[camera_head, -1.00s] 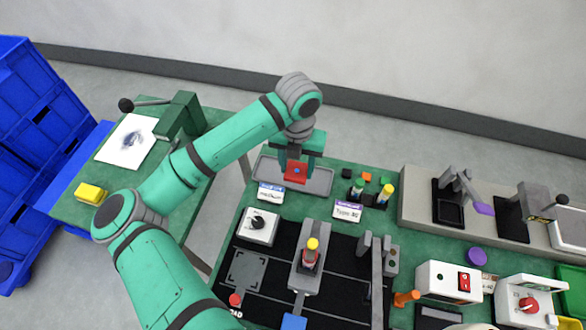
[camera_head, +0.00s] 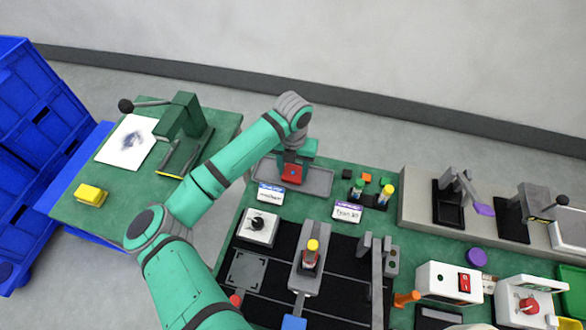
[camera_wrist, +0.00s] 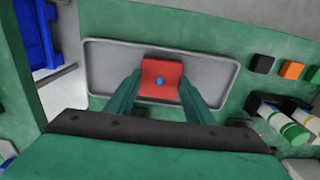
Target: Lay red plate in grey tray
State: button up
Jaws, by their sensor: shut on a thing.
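The red plate (camera_head: 291,173) has a small blue spot near its middle. My gripper (camera_wrist: 161,92) is shut on the red plate (camera_wrist: 162,70), with one green finger on each side of it. The grey tray (camera_head: 318,182) is a shallow rimmed tray at the back left of the green bench. In the wrist view the grey tray (camera_wrist: 108,68) lies behind and below the plate, and the plate is over its middle part. I cannot tell whether the plate touches the tray floor.
Label cards (camera_head: 347,212) stand in front of the tray. To its right are small black, orange and green blocks (camera_head: 367,178) and capped cylinders (camera_head: 386,194). A white box with a black knob (camera_head: 258,227) stands nearer.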

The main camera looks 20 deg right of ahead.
aim_at(293, 173)
jog(key=shift+f, duration=0.1)
jog(key=o, duration=1.1)
notch_tip(293, 173, up, 12)
jog(key=shift+s+r, duration=0.1)
